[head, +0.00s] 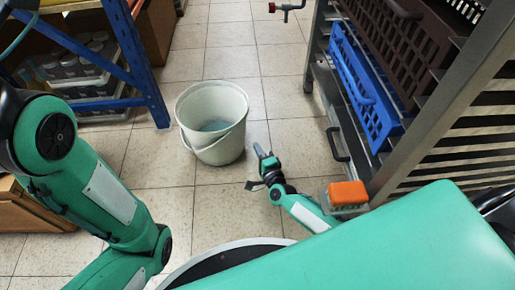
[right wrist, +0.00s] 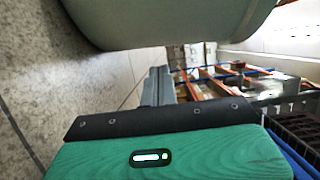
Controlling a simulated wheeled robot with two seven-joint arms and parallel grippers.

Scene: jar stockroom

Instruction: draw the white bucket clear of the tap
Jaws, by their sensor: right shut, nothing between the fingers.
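The white bucket (head: 235,145) stands upright on the tiled floor, with something pale blue inside and its handle hanging down the near side. The tap (head: 287,8), with a red end, is at the top edge of the head view, well beyond the bucket and to its right. My right gripper (head: 261,153) is shut and empty, low beside the bucket's right wall. In the right wrist view the bucket's pale curved wall (right wrist: 170,25) fills the top, close to the shut fingers (right wrist: 157,86); I cannot tell whether they touch. My left gripper is out of view.
A metal rack (head: 384,188) with a blue crate (head: 365,95) and a brown crate (head: 412,45) stands at right. An orange-topped block (head: 347,194) is beside my right forearm. A blue-framed shelf (head: 150,85) with jars stands at left. Floor beyond the bucket is clear.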

